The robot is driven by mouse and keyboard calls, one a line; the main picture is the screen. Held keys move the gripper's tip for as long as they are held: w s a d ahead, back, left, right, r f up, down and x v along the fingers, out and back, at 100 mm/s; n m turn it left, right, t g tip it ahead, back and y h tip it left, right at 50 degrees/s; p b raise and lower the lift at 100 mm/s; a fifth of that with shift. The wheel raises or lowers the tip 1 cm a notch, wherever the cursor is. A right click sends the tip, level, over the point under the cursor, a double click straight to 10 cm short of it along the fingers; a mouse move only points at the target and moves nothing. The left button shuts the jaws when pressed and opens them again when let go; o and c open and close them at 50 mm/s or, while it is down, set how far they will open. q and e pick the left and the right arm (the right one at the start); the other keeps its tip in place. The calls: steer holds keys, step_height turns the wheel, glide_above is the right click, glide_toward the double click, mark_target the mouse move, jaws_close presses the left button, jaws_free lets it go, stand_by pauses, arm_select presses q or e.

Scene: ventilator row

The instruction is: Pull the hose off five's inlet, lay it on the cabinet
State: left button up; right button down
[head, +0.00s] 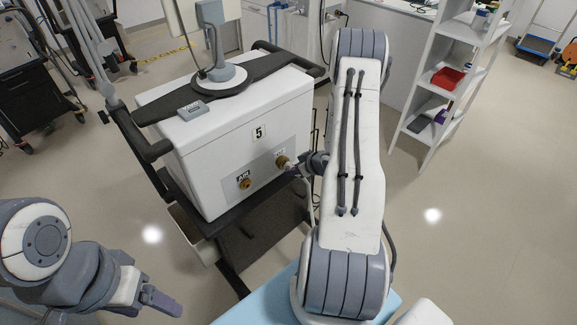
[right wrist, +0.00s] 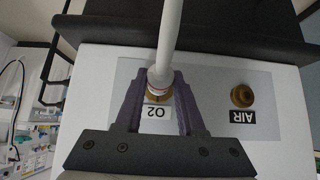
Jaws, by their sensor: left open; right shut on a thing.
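The ventilator (head: 215,135) marked 5 is a white box with two brass inlets on its front panel. The AIR inlet (head: 245,183) is bare; it also shows in the right wrist view (right wrist: 242,95). The O2 inlet (head: 282,161) has the white hose (right wrist: 169,40) at it. My right gripper (right wrist: 159,88) is shut on the hose end, a finger on each side, right at the O2 inlet. Whether the hose end is still seated cannot be told. My left gripper (head: 162,299) is open and empty at the lower left, away from the ventilator.
A light blue top (head: 258,300), perhaps the cabinet, shows at the bottom, partly hidden by my right arm. A white shelf (head: 440,90) with a red bin (head: 447,78) stands at the right. The ventilator's dark handle rail (head: 150,148) juts out at left.

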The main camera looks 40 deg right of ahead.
steer(key=shift+s, duration=0.15)
steer(key=shift+s+d, duration=0.2)
steer(key=shift+s, duration=2.25)
